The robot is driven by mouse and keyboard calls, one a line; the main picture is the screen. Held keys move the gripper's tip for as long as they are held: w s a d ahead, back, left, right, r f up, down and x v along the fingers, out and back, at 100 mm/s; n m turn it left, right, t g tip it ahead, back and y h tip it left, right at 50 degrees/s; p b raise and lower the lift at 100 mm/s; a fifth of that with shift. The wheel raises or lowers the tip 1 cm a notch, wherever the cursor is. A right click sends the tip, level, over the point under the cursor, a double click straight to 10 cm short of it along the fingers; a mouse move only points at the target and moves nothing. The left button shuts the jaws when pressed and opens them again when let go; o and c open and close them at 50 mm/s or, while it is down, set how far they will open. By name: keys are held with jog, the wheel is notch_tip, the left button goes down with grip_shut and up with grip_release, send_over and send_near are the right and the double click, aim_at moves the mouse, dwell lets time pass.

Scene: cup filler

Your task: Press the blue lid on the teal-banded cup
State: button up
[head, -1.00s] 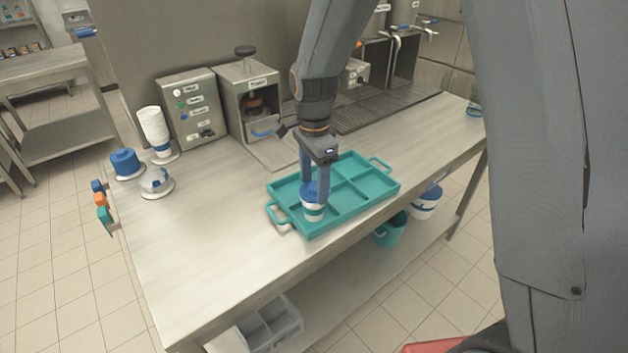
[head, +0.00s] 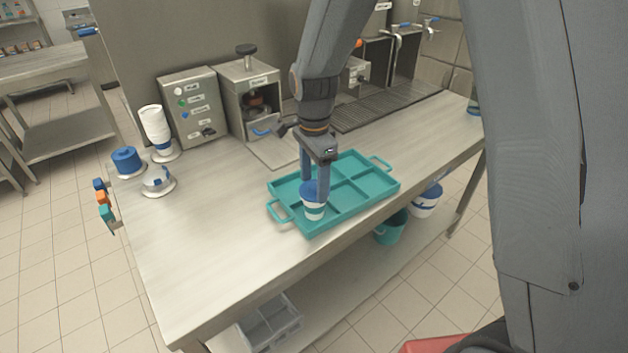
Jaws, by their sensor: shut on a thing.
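The teal-banded cup (head: 313,211) stands upright in the near-left compartment of the teal tray (head: 340,219). Only its lower part shows, and its band is hard to make out. The blue lid (head: 310,189) is at the top of the cup, between my fingers. My gripper (head: 315,192) points straight down over the cup and is shut on the blue lid. The fingers hide part of the lid and the rim, so I cannot tell whether the lid is fully seated.
A stack of white cups (head: 155,122), a blue lid stack (head: 126,160) and a small holder (head: 158,180) stand at the counter's left. Machines line the back. The tray's other compartments look empty. The counter (head: 215,240) left of the tray is clear.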

jog(key=shift+f, duration=0.35)
dwell(0.5)
jog(key=o, duration=1)
jog(key=shift+o, duration=0.2)
jog(key=shift+r+b, duration=1.1)
jog(key=shift+r, duration=2.85)
jog(key=s+d+f+n, duration=0.2)
jog(key=s+d+n, duration=0.4)
jog(key=s+d, duration=0.1)
jog(key=s+d+f+n+t, duration=0.1)
jog(key=s+d+f+n, duration=0.2)
jog(key=s+d+n, duration=0.4)
jog(key=shift+s+d+b, duration=0.35)
jog(key=shift+s+d, duration=0.15)
jog(key=shift+d, duration=0.05)
